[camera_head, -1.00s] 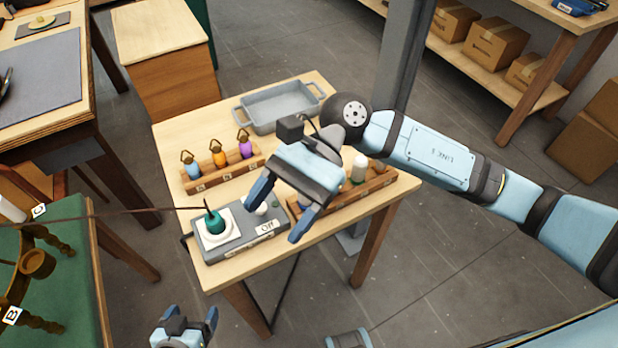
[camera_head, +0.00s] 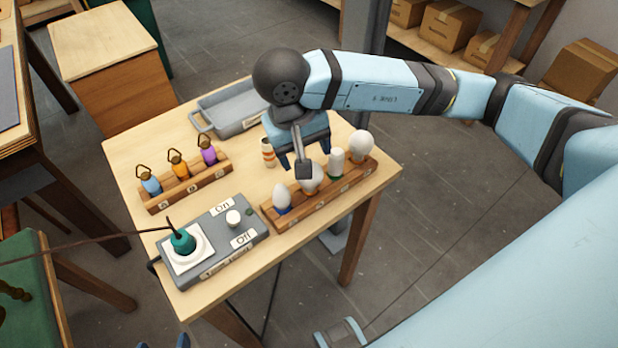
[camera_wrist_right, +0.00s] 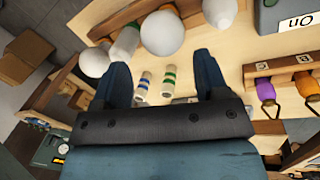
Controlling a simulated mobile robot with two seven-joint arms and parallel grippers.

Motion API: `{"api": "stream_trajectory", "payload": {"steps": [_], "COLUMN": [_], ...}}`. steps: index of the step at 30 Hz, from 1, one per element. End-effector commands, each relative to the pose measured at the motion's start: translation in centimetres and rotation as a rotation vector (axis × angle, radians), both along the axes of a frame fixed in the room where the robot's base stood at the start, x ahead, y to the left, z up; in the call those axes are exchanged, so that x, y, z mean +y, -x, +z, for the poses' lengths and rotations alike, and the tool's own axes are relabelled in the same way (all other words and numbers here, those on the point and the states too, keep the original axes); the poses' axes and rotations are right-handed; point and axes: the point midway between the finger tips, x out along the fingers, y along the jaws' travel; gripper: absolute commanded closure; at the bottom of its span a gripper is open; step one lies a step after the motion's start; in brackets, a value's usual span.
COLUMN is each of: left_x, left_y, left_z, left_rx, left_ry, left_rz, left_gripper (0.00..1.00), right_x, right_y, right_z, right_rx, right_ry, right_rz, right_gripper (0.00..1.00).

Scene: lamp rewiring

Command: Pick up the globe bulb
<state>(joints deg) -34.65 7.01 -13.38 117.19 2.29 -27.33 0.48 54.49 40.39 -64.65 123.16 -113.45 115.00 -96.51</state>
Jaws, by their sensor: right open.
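Two round white bulbs stand in the wooden bulb rack: one (camera_head: 312,180) partly hidden behind my right gripper, the other (camera_head: 361,146) at the rack's right end. I cannot tell which one the task means. My right gripper (camera_head: 305,163) is open and empty, pointing down beside the rack's middle. In the wrist view, the middle round bulb (camera_wrist_right: 162,33) lies just beyond the gap between the open fingers (camera_wrist_right: 162,62), and the end bulb (camera_wrist_right: 93,62) is left of them. Only the separated fingertips of my left gripper (camera_head: 166,342) show at the bottom edge.
A candle-shaped bulb (camera_head: 281,196) and a tubular bulb (camera_head: 336,162) share the rack (camera_head: 318,207). Striped cylinders (camera_head: 268,152) stand behind it. A switch box (camera_head: 222,262) with a teal plug, a rack of coloured bottle-like items (camera_head: 187,193) and a grey tray (camera_head: 222,108) are nearby.

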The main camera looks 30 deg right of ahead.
Motion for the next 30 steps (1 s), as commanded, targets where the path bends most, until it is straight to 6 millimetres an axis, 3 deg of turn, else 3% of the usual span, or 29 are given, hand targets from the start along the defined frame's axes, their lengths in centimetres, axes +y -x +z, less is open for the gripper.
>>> {"api": "stream_trajectory", "payload": {"steps": [3,11,21,29,30], "left_x": [0.1,0.0,-0.2,-0.2,-0.2], "left_y": [0.0,0.0,-0.1,-0.1,-0.1], "left_z": [-0.2,-0.1,0.2,0.2,0.2], "left_rx": [0.001,0.0,-0.003,-0.002,-0.002], "left_ry": [-0.001,0.001,0.007,0.008,0.008], "left_rz": [-0.001,0.0,0.005,0.006,0.006], "left_gripper": [0.16,0.16,0.16,0.16,0.16], "right_x": [-0.2,-0.4,-1.0,-1.0,-1.0], "right_y": [0.1,0.3,0.5,0.5,0.5], "right_z": [-1.5,-2.9,-6.9,-7.2,-7.2], "right_rx": [0.002,0.004,0.002,0.001,0.001], "right_ry": [-0.001,-0.002,-0.001,-0.001,-0.001], "right_rz": [-0.001,-0.001,-0.003,-0.001,-0.001], "right_gripper": [0.33,0.33,0.33,0.33,0.4]}}
